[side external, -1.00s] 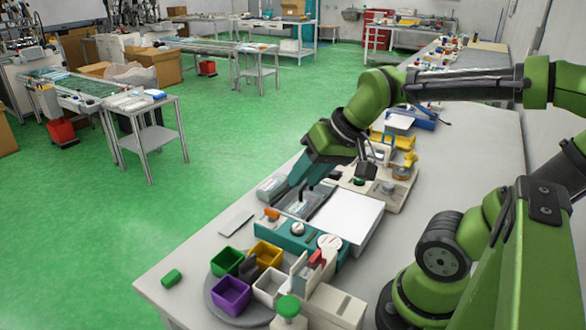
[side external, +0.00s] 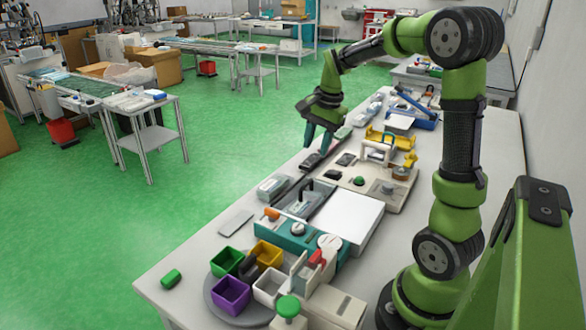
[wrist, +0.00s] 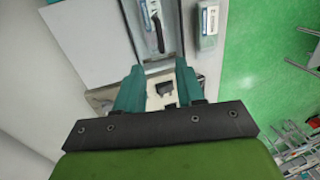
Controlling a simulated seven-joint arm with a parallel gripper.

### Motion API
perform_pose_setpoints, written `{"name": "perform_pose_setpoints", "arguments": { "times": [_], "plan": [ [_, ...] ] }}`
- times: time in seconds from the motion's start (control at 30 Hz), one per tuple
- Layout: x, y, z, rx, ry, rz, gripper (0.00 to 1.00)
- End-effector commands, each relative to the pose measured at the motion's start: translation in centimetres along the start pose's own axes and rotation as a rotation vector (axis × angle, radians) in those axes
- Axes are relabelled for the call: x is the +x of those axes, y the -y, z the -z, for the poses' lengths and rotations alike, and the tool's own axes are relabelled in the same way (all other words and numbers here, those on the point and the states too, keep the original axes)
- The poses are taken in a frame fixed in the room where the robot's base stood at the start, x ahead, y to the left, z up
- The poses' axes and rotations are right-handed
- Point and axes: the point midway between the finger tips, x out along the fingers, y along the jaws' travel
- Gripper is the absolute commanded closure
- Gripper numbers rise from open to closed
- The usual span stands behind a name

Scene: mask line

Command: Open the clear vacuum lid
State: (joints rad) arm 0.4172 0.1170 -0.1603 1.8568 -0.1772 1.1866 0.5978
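The clear vacuum lid (side external: 299,208) lies flat on the teal-fronted machine (side external: 278,236), beside its white top panel. A dark handle (side external: 306,185) stands on it. In the wrist view the lid (wrist: 172,30) shows at the top with its black handle (wrist: 153,26) lengthwise. My gripper (side external: 319,140) is raised beyond the far end of the machine, pointing down and apart from the lid. In the wrist view its two teal fingers (wrist: 158,88) are spread, with nothing held between them.
A beige fixture with a green button (side external: 359,181) stands behind the machine. Small dark items (side external: 311,161) lie near my gripper. Coloured bins (side external: 230,293) stand at the front. A grey flat piece (side external: 236,223) lies left of the machine, near the table edge.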

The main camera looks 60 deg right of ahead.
Motion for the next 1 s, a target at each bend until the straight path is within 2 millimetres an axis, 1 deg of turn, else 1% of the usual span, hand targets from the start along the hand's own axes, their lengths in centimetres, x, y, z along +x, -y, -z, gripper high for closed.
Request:
{"name": "perform_pose_setpoints", "arguments": {
  "times": [0.03,0.3,0.4,0.5,0.6,0.7,0.97,1.0],
  "plan": [
    [1.3,-0.1,0.0,0.001,0.003,-0.005,0.62],
    [7.1,-0.1,0.0,0.0,0.003,-0.004,0.62],
    [8.8,-0.1,0.0,0.0,0.002,-0.003,0.62],
    [10.1,0.0,0.0,-0.001,0.001,-0.001,0.62],
    [10.9,0.0,0.0,-0.001,0.001,0.0,0.62],
    [11.3,0.0,0.0,-0.001,0.0,0.001,0.62],
    [11.4,0.0,0.0,-0.001,0.0,0.001,0.62],
    [11.3,0.0,0.0,-0.001,0.0,0.001,0.67]
  ]
}}
